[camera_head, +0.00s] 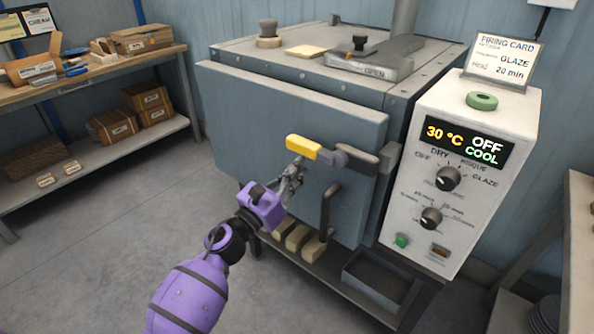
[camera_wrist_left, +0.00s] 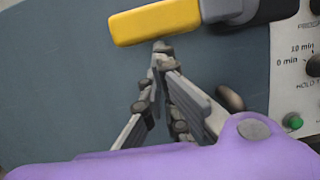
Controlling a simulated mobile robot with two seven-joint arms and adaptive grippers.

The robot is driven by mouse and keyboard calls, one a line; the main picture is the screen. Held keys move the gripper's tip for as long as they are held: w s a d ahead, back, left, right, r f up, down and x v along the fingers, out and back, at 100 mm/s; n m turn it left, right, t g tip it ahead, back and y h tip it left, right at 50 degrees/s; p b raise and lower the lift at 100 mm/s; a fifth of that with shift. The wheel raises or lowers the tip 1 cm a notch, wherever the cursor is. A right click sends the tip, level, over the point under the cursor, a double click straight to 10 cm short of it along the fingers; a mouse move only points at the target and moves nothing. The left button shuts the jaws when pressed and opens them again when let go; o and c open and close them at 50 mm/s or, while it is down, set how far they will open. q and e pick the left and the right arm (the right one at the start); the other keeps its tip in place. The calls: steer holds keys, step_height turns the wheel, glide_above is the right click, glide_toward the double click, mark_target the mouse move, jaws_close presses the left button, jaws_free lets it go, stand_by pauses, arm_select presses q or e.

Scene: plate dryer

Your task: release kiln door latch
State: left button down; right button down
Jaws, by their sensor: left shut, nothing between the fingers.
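The kiln door (camera_head: 250,125) is a blue-grey panel on the front of the kiln and looks shut. Its latch has a yellow handle (camera_head: 303,147) lying roughly level, joined to a dark pivot at its right end. My left gripper (camera_head: 298,165) is shut and empty, with its fingertips just below the yellow handle. In the left wrist view the yellow handle (camera_wrist_left: 155,22) is right above the shut fingertips (camera_wrist_left: 160,47); I cannot tell whether they touch it. A dark door pull (camera_head: 328,208) is right of and below the gripper. My right gripper is not in view.
A control box (camera_head: 455,185) with knobs and a display reading 30 °C, OFF, COOL stands right of the door. A shelf (camera_head: 100,75) with boxes is at the left. Bricks and a dark tray (camera_head: 378,280) sit under the kiln. The floor at left is clear.

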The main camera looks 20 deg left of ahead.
mark_target(291, 138)
arm_select(q)
steer(key=shift+a+r+m, duration=0.1)
steer(key=shift+r+m, duration=0.1)
steer(key=shift+m, duration=0.2)
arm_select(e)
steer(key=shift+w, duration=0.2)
